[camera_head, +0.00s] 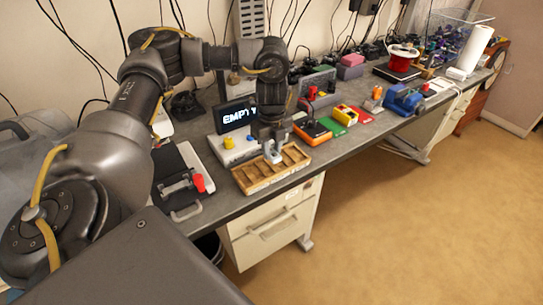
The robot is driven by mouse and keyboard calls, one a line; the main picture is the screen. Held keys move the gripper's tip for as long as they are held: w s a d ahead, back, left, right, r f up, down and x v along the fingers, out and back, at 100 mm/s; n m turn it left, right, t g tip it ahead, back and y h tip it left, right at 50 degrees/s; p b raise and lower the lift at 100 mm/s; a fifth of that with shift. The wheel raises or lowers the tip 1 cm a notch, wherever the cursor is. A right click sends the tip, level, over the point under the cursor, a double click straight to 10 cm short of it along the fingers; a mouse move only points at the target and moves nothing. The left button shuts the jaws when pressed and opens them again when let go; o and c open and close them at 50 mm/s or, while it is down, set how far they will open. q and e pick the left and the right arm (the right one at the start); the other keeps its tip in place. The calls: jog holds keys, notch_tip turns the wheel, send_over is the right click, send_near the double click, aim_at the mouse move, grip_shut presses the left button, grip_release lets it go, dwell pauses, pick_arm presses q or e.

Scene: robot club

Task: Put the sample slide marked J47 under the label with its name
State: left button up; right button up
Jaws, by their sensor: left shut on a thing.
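My left gripper (272,155) points down at the wooden tray (245,188), over its middle to back part. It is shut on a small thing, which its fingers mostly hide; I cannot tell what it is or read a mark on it. The tray is divided into several compartments and lies near the table's front edge. No J47 mark or name label is readable at this size. My right gripper is not in view.
Behind the tray are a dark display reading "EMPTY" (234,116) and a pale box with a yellow knob (228,143). A black case with a red part (199,183) lies left. An orange-and-black device (312,132), a green card (333,126) and a blue vise (403,100) stand right.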

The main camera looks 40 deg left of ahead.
aim_at(272, 151)
pick_arm(q)
jog(key=shift+w+a+f, duration=0.1)
jog(key=shift+w+f, duration=0.05)
jog(key=shift+f, duration=0.8)
jog(key=shift+w+a+f, duration=0.1)
jog(key=shift+f, duration=0.8)
jog(key=shift+s+d, duration=0.1)
jog(key=shift+f, duration=0.15)
jog(key=o, duration=1)
notch_tip(272, 151, up, 12)
jog(key=shift+r+p, duration=0.25)
jog(key=shift+p, duration=0.1)
